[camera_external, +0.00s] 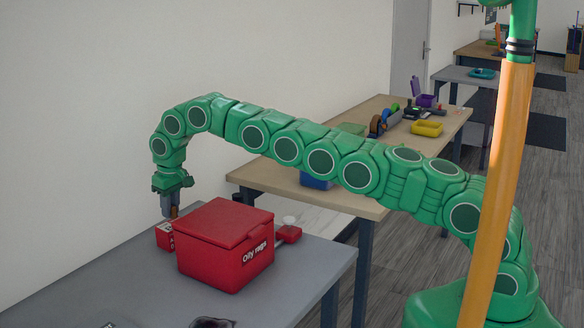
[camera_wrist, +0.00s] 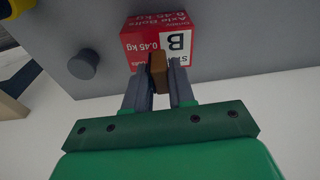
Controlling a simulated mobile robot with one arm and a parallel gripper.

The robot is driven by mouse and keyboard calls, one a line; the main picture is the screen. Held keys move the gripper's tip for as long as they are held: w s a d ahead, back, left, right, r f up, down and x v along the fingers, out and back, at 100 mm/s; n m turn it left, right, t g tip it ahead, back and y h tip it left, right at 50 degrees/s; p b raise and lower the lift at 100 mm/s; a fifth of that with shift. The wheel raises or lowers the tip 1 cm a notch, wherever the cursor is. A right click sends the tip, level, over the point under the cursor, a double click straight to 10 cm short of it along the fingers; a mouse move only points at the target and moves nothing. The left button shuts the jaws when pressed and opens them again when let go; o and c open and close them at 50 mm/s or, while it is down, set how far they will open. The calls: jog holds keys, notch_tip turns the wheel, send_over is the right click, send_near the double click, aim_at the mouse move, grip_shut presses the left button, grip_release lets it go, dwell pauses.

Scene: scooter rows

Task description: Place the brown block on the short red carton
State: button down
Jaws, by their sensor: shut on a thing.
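The brown block (camera_wrist: 158,72) is held between the two fingers of my gripper (camera_wrist: 160,86) in the wrist view. In the external view my gripper (camera_external: 170,206) points down, with a sliver of the brown block (camera_external: 174,211) at its tips. The short red carton (camera_external: 164,236) stands on the grey table right below, partly hidden behind a red bin. In the wrist view the carton (camera_wrist: 150,40) shows white lettering and a white "B" label. The block overlaps the carton's near edge there. I cannot tell whether block and carton touch.
A red lidded bin (camera_external: 225,250) labelled "Oily rags" stands close to the right of the carton. A small red item (camera_external: 289,234) is behind the bin. A grey round object (camera_wrist: 83,65) is left of the carton.

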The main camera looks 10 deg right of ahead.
aim_at(173, 207)
jog(key=shift+f, duration=1)
jog(key=shift+f, duration=0.1)
jog(key=c, duration=0.9)
grip_release()
jog(key=shift+c, duration=0.2)
jog(key=r, duration=0.7)
jog(key=s+r, duration=0.1)
jog(key=r, duration=0.3)
jog(key=shift+d+r, duration=0.15)
jog(key=shift+d, duration=0.25)
jog(key=shift+d+r, duration=0.15)
jog(key=shift+r, duration=0.2)
jog(key=shift+r, duration=0.1)
